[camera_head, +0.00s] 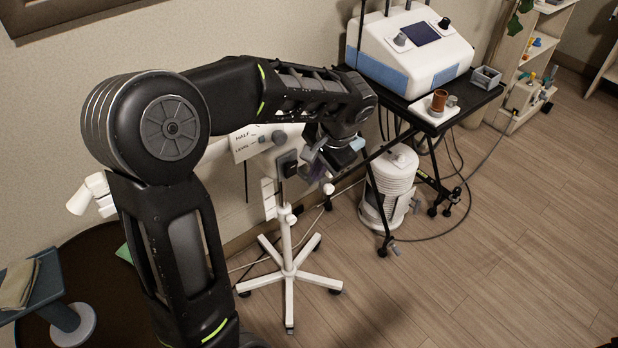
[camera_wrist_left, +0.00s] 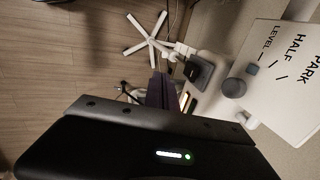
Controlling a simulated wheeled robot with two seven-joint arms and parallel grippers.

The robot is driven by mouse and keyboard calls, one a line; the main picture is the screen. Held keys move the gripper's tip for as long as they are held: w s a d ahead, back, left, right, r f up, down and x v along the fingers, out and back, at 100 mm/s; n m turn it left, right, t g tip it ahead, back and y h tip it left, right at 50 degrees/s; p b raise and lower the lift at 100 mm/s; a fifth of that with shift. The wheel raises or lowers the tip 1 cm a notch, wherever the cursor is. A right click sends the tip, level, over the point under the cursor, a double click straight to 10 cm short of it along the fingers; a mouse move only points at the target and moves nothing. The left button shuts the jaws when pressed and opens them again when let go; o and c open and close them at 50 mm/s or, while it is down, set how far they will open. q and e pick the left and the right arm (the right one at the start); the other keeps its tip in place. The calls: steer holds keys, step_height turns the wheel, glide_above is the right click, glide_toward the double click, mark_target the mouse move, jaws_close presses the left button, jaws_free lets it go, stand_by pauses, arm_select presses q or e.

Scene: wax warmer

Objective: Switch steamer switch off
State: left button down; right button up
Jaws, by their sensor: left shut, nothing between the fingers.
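The white steamer stands on a wheeled star base (camera_head: 289,272) in the head view. Its white panel (camera_head: 243,146) carries the words HALF and LEVEL; the left wrist view shows the panel (camera_wrist_left: 285,75) with PARK, HALF and LEVEL. A grey round knob (camera_head: 278,137) sits at the panel; it also shows in the left wrist view (camera_wrist_left: 234,87). A black box-like part (camera_head: 287,163) lies below it, also in the wrist view (camera_wrist_left: 201,70). Which part is the switch I cannot tell. My left gripper (camera_head: 322,172) is shut and empty, just right of the black part; contact is unclear.
A black cart (camera_head: 425,117) with a white and blue machine (camera_head: 415,50) stands at the right. A white ribbed canister (camera_head: 390,185) is below it, with cables on the floor. Open wooden floor (camera_head: 500,250) lies at front right.

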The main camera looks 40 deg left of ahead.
arm_select(q)
steer(key=shift+s+d+r, duration=0.25)
steer(key=shift+d+r, duration=0.6)
steer(key=shift+r, duration=0.3)
steer(key=shift+w, duration=0.1)
steer(key=w+d+f+t+h, duration=0.2)
steer(key=d+f+h, duration=0.1)
steer(key=d+f, duration=0.5)
steer(key=w+d+f+t+h, duration=0.2)
steer(key=d+f+h, duration=0.3)
steer(key=d, duration=0.5)
steer(key=s+d+f+n, duration=0.2)
steer(key=s+f, duration=0.1)
steer(key=f, duration=0.3)
steer(key=s+d+f+n, duration=0.1)
steer(key=s+d+f, duration=0.25)
steer(key=f, duration=0.35)
steer(key=s+f+n+g, duration=0.1)
steer(key=s+f, duration=0.3)
steer(key=s, duration=0.4)
steer(key=s+d+f+n+g, duration=0.1)
steer(key=s+f+g, duration=0.2)
steer(key=s, duration=0.6)
step_height(320, 180, down, 3)
steer(key=shift+r, duration=0.2)
